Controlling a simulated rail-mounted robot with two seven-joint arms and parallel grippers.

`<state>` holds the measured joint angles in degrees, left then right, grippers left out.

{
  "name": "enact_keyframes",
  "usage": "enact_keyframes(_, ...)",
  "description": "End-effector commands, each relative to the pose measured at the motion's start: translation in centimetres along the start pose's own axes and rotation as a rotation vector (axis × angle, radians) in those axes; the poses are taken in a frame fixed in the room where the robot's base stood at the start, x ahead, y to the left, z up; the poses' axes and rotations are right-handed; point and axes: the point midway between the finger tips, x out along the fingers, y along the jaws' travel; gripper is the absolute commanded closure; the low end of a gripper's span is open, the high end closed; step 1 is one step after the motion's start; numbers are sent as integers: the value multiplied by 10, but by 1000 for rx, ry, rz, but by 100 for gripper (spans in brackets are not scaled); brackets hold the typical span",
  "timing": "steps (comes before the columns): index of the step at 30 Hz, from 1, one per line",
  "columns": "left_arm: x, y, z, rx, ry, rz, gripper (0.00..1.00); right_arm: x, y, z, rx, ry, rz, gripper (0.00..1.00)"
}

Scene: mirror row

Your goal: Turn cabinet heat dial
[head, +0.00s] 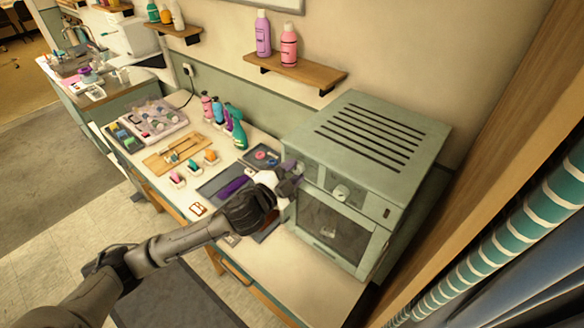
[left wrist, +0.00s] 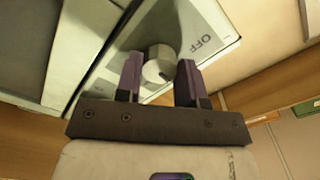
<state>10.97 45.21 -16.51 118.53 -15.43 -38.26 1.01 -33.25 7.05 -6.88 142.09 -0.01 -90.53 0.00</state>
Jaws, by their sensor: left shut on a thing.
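The grey-green cabinet (head: 385,125) stands at the right end of the bench, with slots in its top and a windowed door in front. My left gripper (head: 292,172) is at the left part of its front panel, above the door. The gripper hides this dial in the head view. My right gripper is not in view.
Left of the cabinet, the bench holds a dark tray (head: 262,157), spray bottles (head: 235,128) and a palette box (head: 148,120). A wall shelf (head: 297,72) with two bottles is above. Striped teal rolls (head: 495,250) stand at the right. Bench front right is clear.

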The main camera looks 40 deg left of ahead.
Motion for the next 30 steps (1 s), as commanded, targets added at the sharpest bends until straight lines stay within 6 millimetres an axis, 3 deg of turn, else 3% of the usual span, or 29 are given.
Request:
enact_keyframes(18,0,-2,-1,560,0,2,88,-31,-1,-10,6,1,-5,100)
enact_keyframes(30,0,-1,-1,774,1,1,88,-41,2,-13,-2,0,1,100)
